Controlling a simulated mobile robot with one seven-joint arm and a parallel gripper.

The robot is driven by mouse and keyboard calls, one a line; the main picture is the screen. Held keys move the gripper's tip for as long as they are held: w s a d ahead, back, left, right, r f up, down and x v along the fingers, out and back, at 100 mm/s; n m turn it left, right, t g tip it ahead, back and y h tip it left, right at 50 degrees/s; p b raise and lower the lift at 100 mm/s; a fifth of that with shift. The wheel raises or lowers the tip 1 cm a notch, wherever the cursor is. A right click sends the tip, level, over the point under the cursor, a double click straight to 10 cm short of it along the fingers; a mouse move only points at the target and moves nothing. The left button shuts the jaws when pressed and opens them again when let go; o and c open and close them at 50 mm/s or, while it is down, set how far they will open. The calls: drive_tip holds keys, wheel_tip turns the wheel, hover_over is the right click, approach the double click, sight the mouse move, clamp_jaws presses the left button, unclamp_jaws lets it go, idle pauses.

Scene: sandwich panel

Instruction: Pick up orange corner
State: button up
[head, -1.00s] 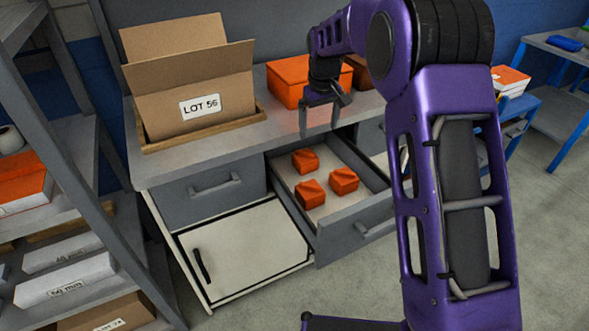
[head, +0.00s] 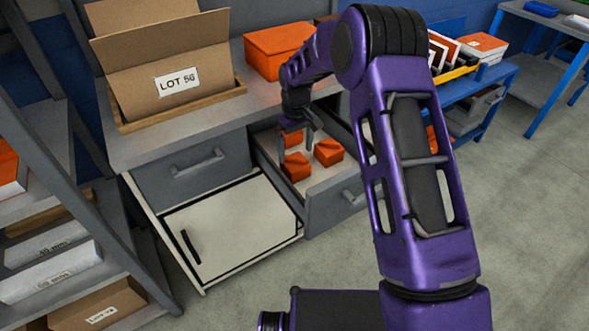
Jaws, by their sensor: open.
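Three orange corner pieces lie in the open grey drawer (head: 347,192). One orange corner (head: 296,167) is at the front left, one (head: 328,152) is to the right, and one (head: 293,139) is farther back, partly hidden by my gripper. My gripper (head: 296,148) is open and points down over the drawer, close to the corners. Its fingers overlap the back and front-left corners in the picture. I cannot tell whether it touches any of them.
A cardboard box marked LOT 56 (head: 172,82) stands in a wooden tray on the worktop (head: 190,119). An orange box (head: 277,50) sits behind my arm. A grey shelf rack (head: 92,150) stands at the left. Floor (head: 530,220) at the right is clear.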

sight(296, 158)
drive_tip(key=f, duration=0.5)
drive_tip(key=shift+s+f+b, duration=0.1)
drive_tip(key=shift+s+b, duration=0.1)
drive_tip(key=shift+b, duration=0.2)
drive_tip(key=c, duration=1.1)
